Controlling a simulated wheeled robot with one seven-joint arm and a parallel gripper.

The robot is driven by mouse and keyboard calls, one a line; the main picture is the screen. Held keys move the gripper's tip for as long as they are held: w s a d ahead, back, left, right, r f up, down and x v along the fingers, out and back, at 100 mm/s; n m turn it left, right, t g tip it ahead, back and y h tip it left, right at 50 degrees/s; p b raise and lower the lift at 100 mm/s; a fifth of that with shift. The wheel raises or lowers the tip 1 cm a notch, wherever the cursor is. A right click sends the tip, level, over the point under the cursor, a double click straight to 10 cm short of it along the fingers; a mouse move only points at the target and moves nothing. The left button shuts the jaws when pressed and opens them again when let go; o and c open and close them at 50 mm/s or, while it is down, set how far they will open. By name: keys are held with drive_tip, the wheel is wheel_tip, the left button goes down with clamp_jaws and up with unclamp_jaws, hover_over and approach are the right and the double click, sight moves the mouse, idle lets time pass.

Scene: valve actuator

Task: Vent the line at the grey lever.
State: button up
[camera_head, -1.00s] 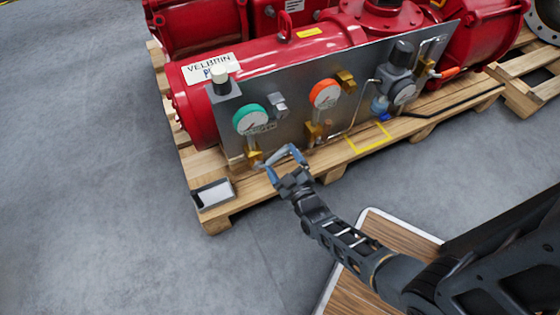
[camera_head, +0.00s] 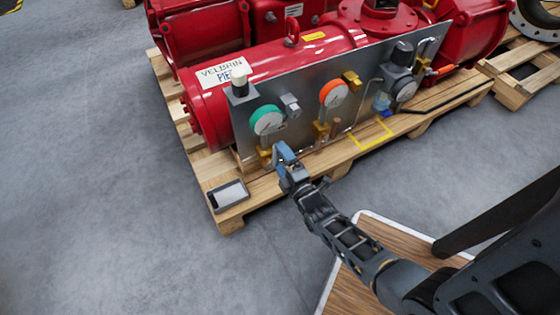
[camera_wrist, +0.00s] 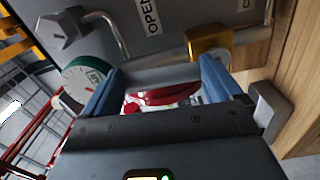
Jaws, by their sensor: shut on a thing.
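A grey panel (camera_head: 303,128) with gauges and brass valves stands in front of a red actuator. My gripper (camera_head: 283,150) is at the panel's lower left edge, close to a brass fitting (camera_head: 265,155) below the green-rimmed gauge (camera_head: 267,120). In the wrist view, a grey bar (camera_wrist: 165,77), seemingly the grey lever, spans between my blue fingers (camera_wrist: 163,83). My gripper is shut on it. A brass valve body (camera_wrist: 209,42) sits just beyond the right finger. An OPEN label (camera_wrist: 150,15) shows above. My fingers hide part of the lever, so its exact angle is unclear.
An orange-rimmed gauge (camera_head: 333,94) and a black regulator (camera_head: 401,60) are farther right on the panel. A small open tray (camera_head: 228,195) lies on the wooden pallet's (camera_head: 232,218) near left corner. A yellow outlined square (camera_head: 371,135) lies to the right. The floor at left is clear.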

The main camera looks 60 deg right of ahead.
drive_tip(key=shift+w+a+n, duration=0.1)
drive_tip(key=shift+a+n, duration=0.2)
drive_tip(key=shift+n, duration=0.2)
drive_tip(key=o, duration=1.2)
drive_tip(key=shift+c, duration=0.2)
drive_tip(key=p+v, duration=0.1)
drive_tip(key=v, duration=0.6)
drive_tip(key=shift+s+a, duration=0.25)
drive_tip(key=shift+s, duration=0.05)
